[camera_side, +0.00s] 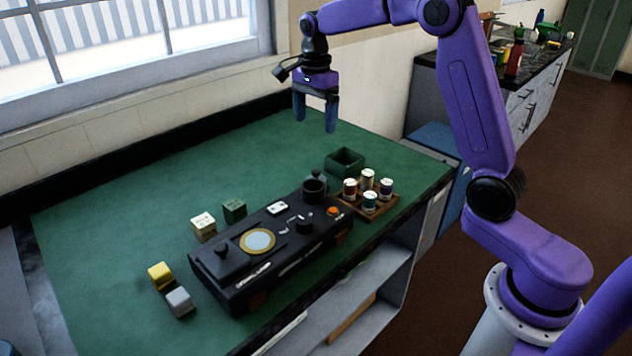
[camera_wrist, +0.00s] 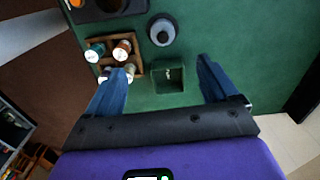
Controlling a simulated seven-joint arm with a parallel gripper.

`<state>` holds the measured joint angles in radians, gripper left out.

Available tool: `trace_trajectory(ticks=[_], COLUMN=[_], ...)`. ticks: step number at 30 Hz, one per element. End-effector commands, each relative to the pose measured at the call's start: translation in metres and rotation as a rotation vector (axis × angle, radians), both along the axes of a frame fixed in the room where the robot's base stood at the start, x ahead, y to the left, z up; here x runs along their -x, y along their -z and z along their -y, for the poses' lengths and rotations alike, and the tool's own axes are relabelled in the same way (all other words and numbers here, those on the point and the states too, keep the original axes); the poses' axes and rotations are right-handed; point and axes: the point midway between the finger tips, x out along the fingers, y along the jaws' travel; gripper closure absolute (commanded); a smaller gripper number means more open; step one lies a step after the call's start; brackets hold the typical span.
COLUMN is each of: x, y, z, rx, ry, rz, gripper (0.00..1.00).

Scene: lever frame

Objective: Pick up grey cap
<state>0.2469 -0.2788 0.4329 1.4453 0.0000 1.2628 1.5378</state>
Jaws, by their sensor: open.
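The grey cap (camera_wrist: 155,38) is a round grey piece with a dark knob at its centre. In the wrist view it is on the green table at top centre, beyond the green bin. In the side view, a dark knob and a bit of grey (camera_side: 317,176) show behind the black cup on the device; the rest is hidden. My gripper (camera_side: 315,123) is open and empty, pointing down high above the back of the table. In the wrist view its fingers (camera_wrist: 165,68) are spread on either side of the green bin, with the cap farther out.
A green open bin (camera_side: 345,161) and a wooden rack (camera_side: 384,208) of several jars stand near the cap. A black device (camera_side: 275,255) with a lever and buttons lies in front. Small grey, yellow, cream and green blocks sit left. The back of the table is clear.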

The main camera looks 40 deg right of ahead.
Motion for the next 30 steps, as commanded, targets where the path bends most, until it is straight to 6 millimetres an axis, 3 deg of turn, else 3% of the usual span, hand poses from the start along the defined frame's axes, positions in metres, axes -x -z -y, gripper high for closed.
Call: trace_trajectory(ticks=[5,21,30], x=[-0.006,-0.004,-0.005], y=[0.006,0.1,0.125], z=[0.009,0.009,0.009], rx=[0.0,0.0,0.0], ry=[0.067,0.066,0.065], rz=[-0.003,-0.005,-0.002], gripper=[0.13,0.13,0.13])
